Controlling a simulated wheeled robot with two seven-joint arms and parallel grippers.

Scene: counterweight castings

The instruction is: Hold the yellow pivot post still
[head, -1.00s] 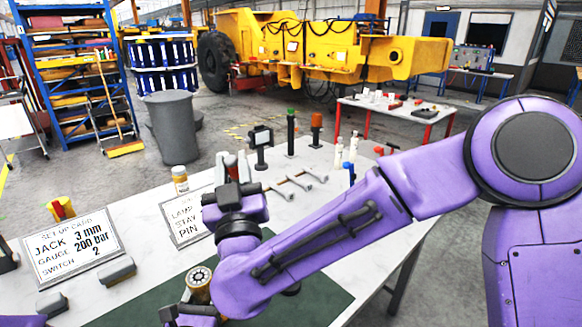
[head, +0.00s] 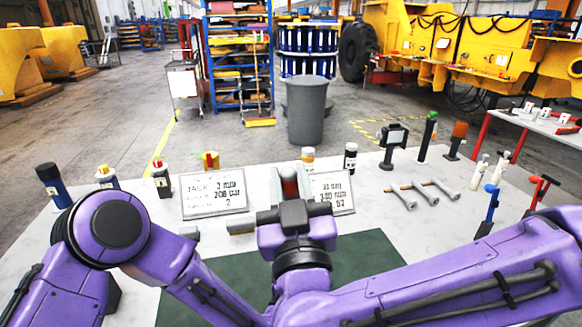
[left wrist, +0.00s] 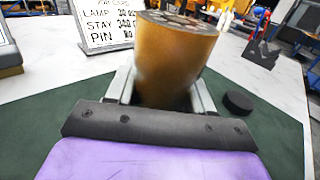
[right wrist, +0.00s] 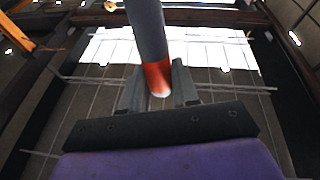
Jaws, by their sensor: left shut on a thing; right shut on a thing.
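The yellow pivot post, an ochre cylinder (left wrist: 170,62) with round marks on its top face, stands between my left gripper's fingers (left wrist: 160,92) in the left wrist view. The fingers are shut on it from both sides. In the head view the post and left gripper are hidden behind my right arm. My right gripper (head: 290,190) is raised above the green mat (head: 370,262) in the head view. In the right wrist view its fingers (right wrist: 158,90) are shut on a grey tool (right wrist: 147,30) with a red-orange end (right wrist: 157,76).
Two set-up cards (head: 213,194) stand behind the mat. Several bottles and a black-framed stand (head: 392,146) line the table's back. A black puck (left wrist: 238,102) sits near the post.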

